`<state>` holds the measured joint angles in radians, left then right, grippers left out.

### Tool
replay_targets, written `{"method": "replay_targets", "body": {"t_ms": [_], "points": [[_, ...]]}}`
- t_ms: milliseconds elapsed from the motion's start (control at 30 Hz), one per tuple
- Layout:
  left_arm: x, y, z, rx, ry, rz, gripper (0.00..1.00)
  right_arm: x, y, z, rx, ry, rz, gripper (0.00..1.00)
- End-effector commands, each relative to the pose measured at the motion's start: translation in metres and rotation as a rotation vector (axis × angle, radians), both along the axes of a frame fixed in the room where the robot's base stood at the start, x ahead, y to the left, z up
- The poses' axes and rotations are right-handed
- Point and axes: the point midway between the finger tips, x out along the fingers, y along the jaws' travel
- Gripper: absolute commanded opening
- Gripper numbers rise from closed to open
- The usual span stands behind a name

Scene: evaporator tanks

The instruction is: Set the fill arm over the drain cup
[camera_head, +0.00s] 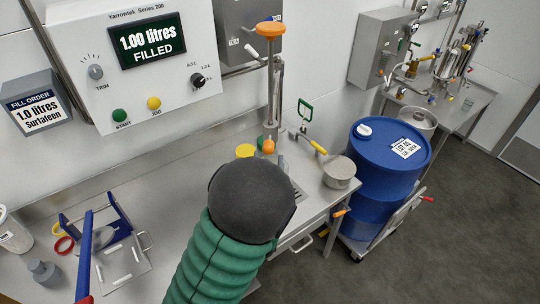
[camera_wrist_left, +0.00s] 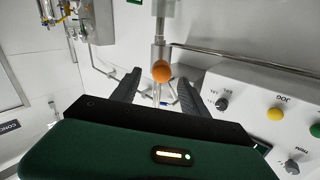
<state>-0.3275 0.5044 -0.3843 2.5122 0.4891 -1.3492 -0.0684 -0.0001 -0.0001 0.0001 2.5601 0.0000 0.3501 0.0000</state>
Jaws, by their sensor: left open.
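The filler's steel column (camera_head: 274,90) stands on the bench with an orange knob (camera_head: 270,28) on top. Low on it, an orange ball (camera_head: 268,147) shows just beyond my dark left wrist. The same ball appears in the left wrist view (camera_wrist_left: 161,71), between the two dark fingers of my left gripper (camera_wrist_left: 158,82). The fingers are open, apart from each other and not closed on the ball. A round steel cup (camera_head: 341,173), possibly the drain cup, is at the bench's right end. My left wrist hides the fill arm's lower end in the head view. My right gripper is out of view.
The control panel (camera_head: 135,60) reads 1.00 litres FILLED. A yellow-handled rod (camera_head: 318,147) is by the cup. A blue drum (camera_head: 385,185) stands beyond the bench's right end. A blue-framed fixture (camera_head: 105,225) is at left. Floor at right is clear.

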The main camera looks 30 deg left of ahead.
Motion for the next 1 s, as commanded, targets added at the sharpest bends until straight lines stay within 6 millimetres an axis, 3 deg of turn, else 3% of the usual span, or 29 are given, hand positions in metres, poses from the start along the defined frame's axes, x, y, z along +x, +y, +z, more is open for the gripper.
{"method": "replay_targets", "body": {"t_ms": [33,100,300,467,700,1000], "points": [[0.005,0.005,-0.006,0.000,-0.006,0.001,0.52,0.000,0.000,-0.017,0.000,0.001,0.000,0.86],[0.024,0.015,0.002,0.003,0.000,0.003,0.52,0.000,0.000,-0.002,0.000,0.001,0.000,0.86],[0.061,0.036,0.001,0.001,0.002,0.002,0.52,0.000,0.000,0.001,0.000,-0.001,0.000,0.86],[0.074,0.042,0.001,0.000,0.001,0.000,0.52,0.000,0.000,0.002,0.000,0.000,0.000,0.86],[0.076,0.042,0.000,0.000,0.001,-0.001,0.52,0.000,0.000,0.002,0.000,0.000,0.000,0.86],[0.076,0.043,0.000,0.000,0.001,-0.001,0.16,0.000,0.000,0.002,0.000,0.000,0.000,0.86]]}}
